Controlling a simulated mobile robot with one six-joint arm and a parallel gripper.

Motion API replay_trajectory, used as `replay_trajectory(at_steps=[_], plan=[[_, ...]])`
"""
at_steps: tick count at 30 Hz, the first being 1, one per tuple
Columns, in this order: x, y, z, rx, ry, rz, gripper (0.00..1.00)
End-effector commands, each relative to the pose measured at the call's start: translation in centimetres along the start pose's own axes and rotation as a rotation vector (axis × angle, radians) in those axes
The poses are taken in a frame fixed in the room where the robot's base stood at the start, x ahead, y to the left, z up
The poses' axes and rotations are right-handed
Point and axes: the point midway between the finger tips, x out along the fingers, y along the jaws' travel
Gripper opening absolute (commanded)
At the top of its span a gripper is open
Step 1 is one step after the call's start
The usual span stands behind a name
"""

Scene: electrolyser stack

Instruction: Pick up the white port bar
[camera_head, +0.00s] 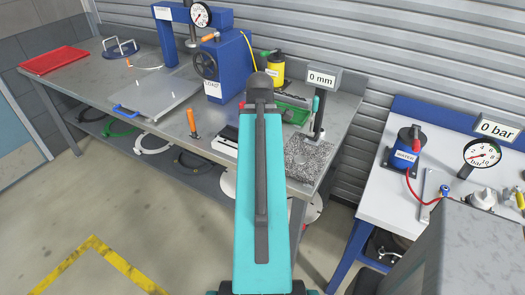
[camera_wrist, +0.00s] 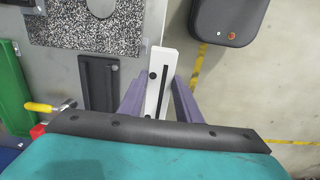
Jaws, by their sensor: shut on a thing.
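The white port bar (camera_wrist: 160,68) shows in the wrist view as a pale strip with a dark slot and dark round spots. My gripper (camera_wrist: 159,80) is shut on it, with one purple finger against each long side. The bar's far end sticks out beyond the fingertips, over the bench's edge. Its near end is hidden behind my dark wrist part. In the head view my teal arm hides the gripper, and I cannot make out the bar there.
A yellow-handled tool (camera_wrist: 42,107) and a green tray (camera_wrist: 12,88) are farther left. The grey bench (camera_head: 85,95) carries a blue press (camera_head: 228,68). Open floor lies in front.

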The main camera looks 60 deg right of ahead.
Motion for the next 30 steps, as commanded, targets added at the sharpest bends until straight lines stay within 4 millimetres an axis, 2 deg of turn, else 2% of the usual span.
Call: replay_trajectory(at_steps=[9,30], plan=[[-0.14,-0.83,0.33,0.000,-0.004,-0.008,0.02],[-0.25,-0.89,0.32,-0.001,-0.005,-0.010,0.02]])
